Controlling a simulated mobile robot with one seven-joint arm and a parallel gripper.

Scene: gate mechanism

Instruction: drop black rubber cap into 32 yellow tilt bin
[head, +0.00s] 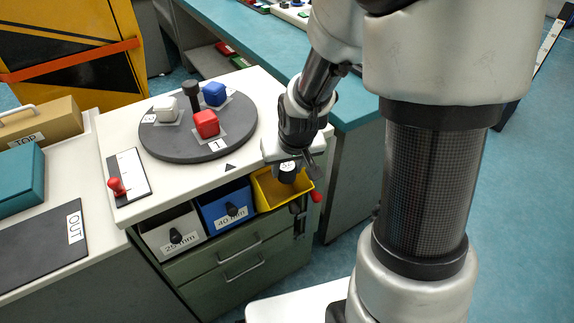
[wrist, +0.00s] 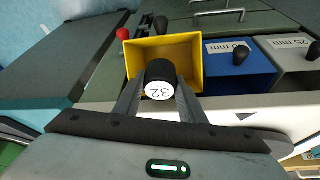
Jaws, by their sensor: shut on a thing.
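The black rubber cap (wrist: 159,75) has a white top marked 32. My gripper (wrist: 158,92) is shut on it. In the wrist view the cap is in front of the yellow bin (wrist: 193,46), over its near part. The yellow bin is tilted outward and open, and its visible inside looks empty. In the head view my gripper (head: 288,170) is above the yellow bin (head: 272,194), with the cap (head: 288,173) below its fingers. I cannot tell exactly how high the cap is above the bin floor.
The blue bin (head: 226,206) marked 40 mm and a white bin (head: 172,231) marked 25 mm stand left of the yellow one. A red knob (head: 317,196) sits at its right. A round grey turntable (head: 182,142) above carries white, red and blue blocks and a black post.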

